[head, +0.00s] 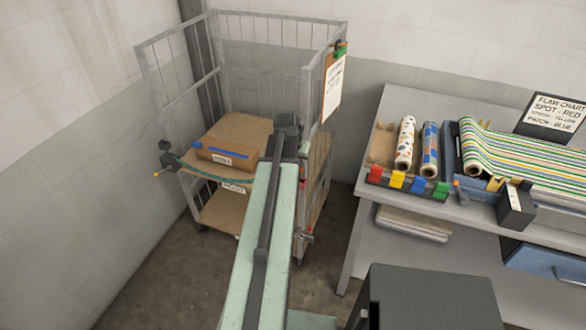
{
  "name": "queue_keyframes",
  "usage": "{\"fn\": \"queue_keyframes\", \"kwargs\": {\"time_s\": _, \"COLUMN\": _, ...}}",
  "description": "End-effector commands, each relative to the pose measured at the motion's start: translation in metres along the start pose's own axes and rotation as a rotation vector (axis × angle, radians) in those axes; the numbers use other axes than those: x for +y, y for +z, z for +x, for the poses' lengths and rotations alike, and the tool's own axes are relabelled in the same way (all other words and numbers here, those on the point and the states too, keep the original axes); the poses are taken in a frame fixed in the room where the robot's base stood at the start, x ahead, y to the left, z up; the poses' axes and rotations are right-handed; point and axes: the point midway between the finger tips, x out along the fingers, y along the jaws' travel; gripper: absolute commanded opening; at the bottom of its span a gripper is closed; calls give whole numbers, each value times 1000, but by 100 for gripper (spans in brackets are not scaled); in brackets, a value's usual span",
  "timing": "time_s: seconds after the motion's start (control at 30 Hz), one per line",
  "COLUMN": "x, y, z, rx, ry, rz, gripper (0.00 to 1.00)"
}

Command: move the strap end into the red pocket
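A teal strap (215,178) runs across the front of the wire cage trolley (330,40), from a dark bracket (168,160) on its left post to behind my arm. The strap's other end is hidden there. My gripper (287,128) is at the far end of my pale green arm, over the trolley's right front side; its fingers are not clear enough to tell open from shut. A small red patch (303,172) shows just right of my arm; I cannot tell whether it is a pocket. A red block (376,173) is at the left of a coloured row on the table's front edge.
A brown box (226,152) sits on the trolley's upper shelf. A clipboard (333,86) hangs on its right side. The table (400,102) at right bears patterned rolls (405,142) and a striped sheet (520,155). A dark grey cabinet (430,295) stands at front right. Some floor is bare.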

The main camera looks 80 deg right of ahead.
Motion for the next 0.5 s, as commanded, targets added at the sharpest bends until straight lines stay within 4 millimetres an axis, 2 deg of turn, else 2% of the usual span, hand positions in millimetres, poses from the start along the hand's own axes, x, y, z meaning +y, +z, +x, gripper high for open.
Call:
{"fn": "queue_keyframes", "kwargs": {"time_s": 0.2, "x": -3, "y": -23, "z": 16, "rx": 0, "ry": 0, "rz": 1, "gripper": 0}}
{"fn": "queue_keyframes", "kwargs": {"time_s": 0.3, "x": -6, "y": -13, "z": 30, "rx": 0, "ry": -2, "rz": -5, "gripper": 0}}
{"fn": "queue_keyframes", "kwargs": {"time_s": 0.5, "x": -6, "y": -9, "z": 39, "rx": 0, "ry": -2, "rz": -5, "gripper": 0}}
